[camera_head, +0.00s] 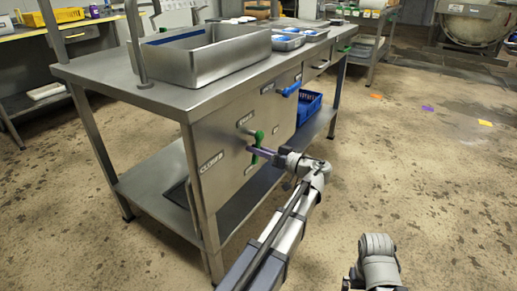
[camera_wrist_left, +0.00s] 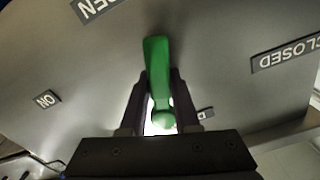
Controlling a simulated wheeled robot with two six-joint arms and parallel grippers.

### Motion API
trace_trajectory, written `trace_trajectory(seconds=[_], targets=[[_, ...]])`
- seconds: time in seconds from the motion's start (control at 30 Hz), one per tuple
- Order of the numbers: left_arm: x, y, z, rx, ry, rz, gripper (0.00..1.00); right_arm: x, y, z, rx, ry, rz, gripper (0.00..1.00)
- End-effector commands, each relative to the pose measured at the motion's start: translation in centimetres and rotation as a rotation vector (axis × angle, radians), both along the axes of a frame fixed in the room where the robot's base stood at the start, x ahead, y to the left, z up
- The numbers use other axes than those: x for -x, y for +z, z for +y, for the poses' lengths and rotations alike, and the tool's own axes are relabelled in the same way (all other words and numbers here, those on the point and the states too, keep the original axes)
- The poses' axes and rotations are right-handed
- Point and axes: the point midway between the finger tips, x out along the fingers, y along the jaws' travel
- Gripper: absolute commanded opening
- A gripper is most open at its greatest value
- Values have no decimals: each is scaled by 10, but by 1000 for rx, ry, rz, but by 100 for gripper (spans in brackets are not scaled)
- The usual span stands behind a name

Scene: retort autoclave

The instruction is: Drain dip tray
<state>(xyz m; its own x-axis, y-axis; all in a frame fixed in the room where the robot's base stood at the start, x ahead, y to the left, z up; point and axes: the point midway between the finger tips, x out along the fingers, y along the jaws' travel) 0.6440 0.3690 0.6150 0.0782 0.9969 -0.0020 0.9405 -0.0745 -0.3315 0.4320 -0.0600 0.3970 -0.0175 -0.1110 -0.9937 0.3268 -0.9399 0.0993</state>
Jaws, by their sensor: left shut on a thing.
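The deep steel dip tray (camera_head: 215,64) stands on the steel table, with blue showing inside it. A green valve handle (camera_head: 259,137) is on the table's front panel. In the left wrist view the green handle (camera_wrist_left: 157,62) lies lengthwise between the fingers of my left gripper (camera_wrist_left: 159,88). My left gripper (camera_head: 257,151) is shut on this handle at the panel. Labels beside it include CLOSED (camera_head: 212,161), also legible in the wrist view (camera_wrist_left: 286,52). My right arm shows at the bottom right, but its gripper is not visible.
The steel table (camera_head: 110,71) has a lower shelf and a blue handle (camera_head: 291,89) on its front. Smaller trays (camera_head: 288,40) stand right of the dip tray. A blue crate (camera_head: 308,106) sits underneath. The floor to the right is open, with several coloured markers.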

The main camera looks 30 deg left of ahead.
Motion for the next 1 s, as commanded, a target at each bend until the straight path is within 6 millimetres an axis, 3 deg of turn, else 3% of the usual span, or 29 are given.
trace_trajectory(seconds=[1.0], targets=[[30,34,2,-77,-2,943,0,0,33,0,0,5,1,100]])
